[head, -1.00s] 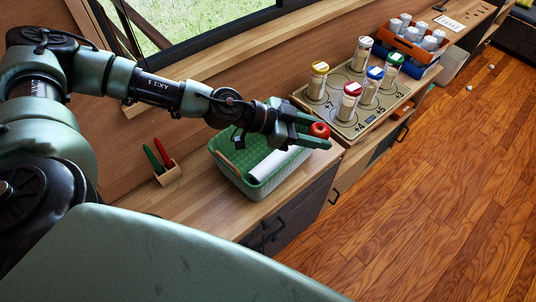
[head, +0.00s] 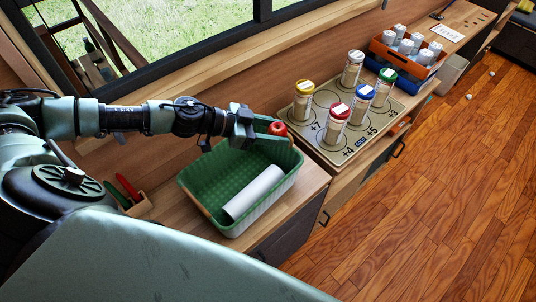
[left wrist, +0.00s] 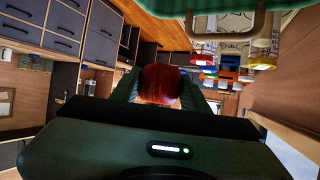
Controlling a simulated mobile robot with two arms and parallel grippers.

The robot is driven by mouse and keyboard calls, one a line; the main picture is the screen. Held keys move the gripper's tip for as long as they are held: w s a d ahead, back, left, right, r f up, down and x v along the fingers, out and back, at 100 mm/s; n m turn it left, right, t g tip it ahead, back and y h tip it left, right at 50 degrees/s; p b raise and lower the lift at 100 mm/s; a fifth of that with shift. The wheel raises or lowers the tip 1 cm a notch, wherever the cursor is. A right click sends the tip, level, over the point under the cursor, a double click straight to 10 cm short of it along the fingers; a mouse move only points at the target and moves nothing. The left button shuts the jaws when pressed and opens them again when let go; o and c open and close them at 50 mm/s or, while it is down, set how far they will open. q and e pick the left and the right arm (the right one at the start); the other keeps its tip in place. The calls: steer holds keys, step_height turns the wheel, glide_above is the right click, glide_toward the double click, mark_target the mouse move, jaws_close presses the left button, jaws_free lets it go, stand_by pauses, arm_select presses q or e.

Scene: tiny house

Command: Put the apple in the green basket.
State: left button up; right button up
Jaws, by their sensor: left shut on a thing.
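My left gripper (head: 276,134) is shut on a red apple (head: 278,128), which sits between its fingertips. In the left wrist view the apple (left wrist: 160,86) shows between the two dark green fingers. The green basket (head: 290,176) stands on the wooden counter, with a white roll (head: 252,194) lying inside it. The gripper and apple are at the basket's far right corner in the head view, apparently above its rim. The exact height over the rim is hard to tell. My right gripper is not in view.
A board (head: 331,152) with several capped jars stands right of the basket. Behind it are an orange crate (head: 384,52) of bottles and a blue tray (head: 407,84). A small holder (head: 140,207) with red and green handles is at left. The window wall is behind.

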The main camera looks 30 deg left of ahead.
arm_select(q)
glide_above(274, 170)
step_height(274, 170, down, 7)
steer(key=f, duration=0.3)
steer(key=shift+w+f+b, duration=0.2)
steer(key=shift+f+b, duration=0.1)
steer(key=shift+b, duration=0.05)
steer(key=shift+s+f, duration=0.15)
steer(key=shift+f, duration=0.4)
step_height(274, 170, down, 3)
steer(key=shift+f, duration=0.35)
steer(key=shift+f+b, duration=0.2)
steer(key=shift+b, duration=0.1)
steer(key=o, duration=1.1)
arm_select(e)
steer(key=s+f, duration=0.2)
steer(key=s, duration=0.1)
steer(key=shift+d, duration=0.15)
